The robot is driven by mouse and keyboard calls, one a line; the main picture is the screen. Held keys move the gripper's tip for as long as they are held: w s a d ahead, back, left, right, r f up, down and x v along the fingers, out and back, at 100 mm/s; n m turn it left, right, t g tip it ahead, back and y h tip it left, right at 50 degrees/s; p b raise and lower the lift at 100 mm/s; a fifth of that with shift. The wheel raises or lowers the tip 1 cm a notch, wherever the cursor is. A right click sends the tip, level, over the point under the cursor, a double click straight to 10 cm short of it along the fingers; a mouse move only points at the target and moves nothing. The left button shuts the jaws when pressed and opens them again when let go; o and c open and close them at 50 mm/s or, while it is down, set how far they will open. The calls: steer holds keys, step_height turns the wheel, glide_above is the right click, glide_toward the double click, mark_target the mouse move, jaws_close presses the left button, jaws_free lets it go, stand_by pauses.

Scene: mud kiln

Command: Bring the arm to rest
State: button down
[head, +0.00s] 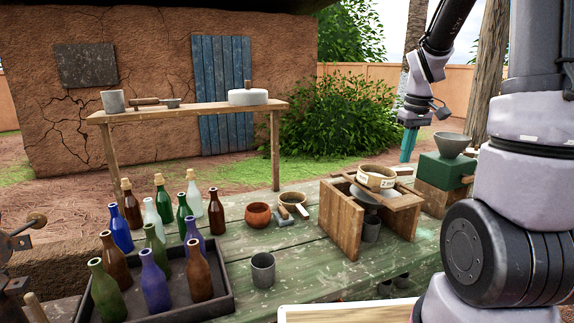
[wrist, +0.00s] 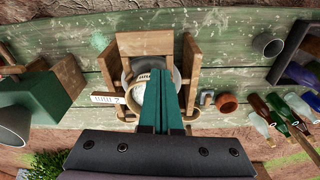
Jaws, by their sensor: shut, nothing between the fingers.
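My gripper (head: 408,146) hangs from my raised arm at the right of the head view, its teal fingers pointing down. In the wrist view the fingers (wrist: 160,100) are together with nothing between them. The gripper is in the air, clear of the table. Below it in the wrist view is a wooden stand (wrist: 150,42) holding a round sieve, partly hidden behind the fingers. In the head view the sieve (head: 376,177) sits on top of the stand (head: 340,222).
A green block (head: 446,169) with a grey bowl (head: 452,145) stands right of the stand. A dark tray (head: 225,303) of several bottles is at the left. A grey cup (head: 263,271) and a terracotta bowl (head: 258,215) stand on the green table (head: 300,258). A wooden shelf (head: 200,110) is behind.

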steer(key=s+a+r+m+t+y, duration=0.1)
steer(key=s+a+r+m+t, duration=0.2)
steer(key=s+a+r, duration=0.2)
steer(key=s+a+r+m+t, duration=0.2)
steer(key=s+a+r, duration=0.3)
steer(key=s+r, duration=0.5)
steer(key=s+m, duration=0.1)
steer(key=s, duration=0.1)
steer(key=shift+s+a+m+t+y, duration=0.2)
steer(key=shift+s+m+t+y, duration=0.1)
steer(key=shift+t+y, duration=0.1)
